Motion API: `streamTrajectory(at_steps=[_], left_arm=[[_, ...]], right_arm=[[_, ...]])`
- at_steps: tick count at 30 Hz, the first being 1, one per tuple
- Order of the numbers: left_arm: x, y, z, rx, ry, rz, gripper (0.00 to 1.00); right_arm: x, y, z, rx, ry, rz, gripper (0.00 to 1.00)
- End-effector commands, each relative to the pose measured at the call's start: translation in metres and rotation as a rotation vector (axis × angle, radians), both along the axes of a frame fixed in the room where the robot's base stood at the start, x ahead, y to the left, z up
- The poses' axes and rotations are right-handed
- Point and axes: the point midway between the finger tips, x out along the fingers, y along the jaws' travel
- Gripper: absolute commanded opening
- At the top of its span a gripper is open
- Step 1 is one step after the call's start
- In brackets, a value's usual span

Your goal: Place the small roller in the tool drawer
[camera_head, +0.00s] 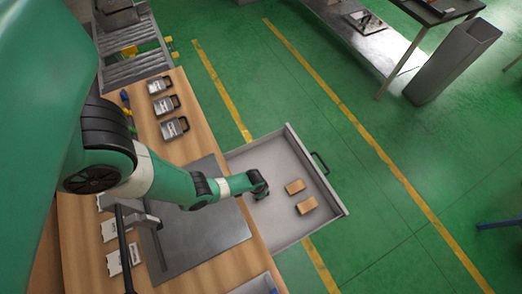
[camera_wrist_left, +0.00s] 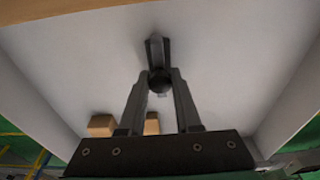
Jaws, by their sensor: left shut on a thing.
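The tool drawer (camera_head: 278,222) is pulled open beside the workbench, light grey inside; its inner floor fills much of the left wrist view (camera_wrist_left: 235,70). My left gripper (camera_head: 261,188) is over the drawer, pointing down into it. In the left wrist view its fingers (camera_wrist_left: 159,85) are shut on a small dark object, seemingly the small roller (camera_wrist_left: 157,50), whose dark part extends beyond the fingertips. The roller is close to the drawer floor; I cannot tell if it touches. In the head view the gripper hides the roller. My right gripper is in neither view.
Two small brown boxes (camera_head: 295,187) (camera_head: 307,206) lie in the drawer near its front wall, which has a dark handle (camera_head: 320,163). The wooden workbench (camera_head: 185,143) borders the drawer, with a grey mat (camera_head: 215,233) and several metal parts (camera_head: 167,104) on it.

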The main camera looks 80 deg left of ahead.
Motion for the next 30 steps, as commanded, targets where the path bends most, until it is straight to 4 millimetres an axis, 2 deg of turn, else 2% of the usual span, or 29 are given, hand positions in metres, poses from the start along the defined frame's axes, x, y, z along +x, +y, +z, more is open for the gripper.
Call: streamTrajectory(at_steps=[11,12,16,17,26,30], left_arm=[[0.001,0.000,-0.007,0.001,-0.002,0.000,0.00],[0.001,0.000,-0.006,0.001,-0.002,0.000,0.36],[0.000,0.000,-0.005,0.000,-0.001,0.000,0.59],[0.000,0.000,-0.006,0.000,-0.001,0.000,0.62],[0.000,0.000,-0.003,0.000,-0.001,0.000,0.62],[-0.001,0.000,0.016,0.001,-0.002,0.000,0.62]], right_arm=[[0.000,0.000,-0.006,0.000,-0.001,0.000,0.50],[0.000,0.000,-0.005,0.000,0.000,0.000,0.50],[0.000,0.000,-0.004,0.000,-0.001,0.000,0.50],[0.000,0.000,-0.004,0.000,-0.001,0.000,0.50],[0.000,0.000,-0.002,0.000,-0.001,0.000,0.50],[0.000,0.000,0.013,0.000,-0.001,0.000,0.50]])
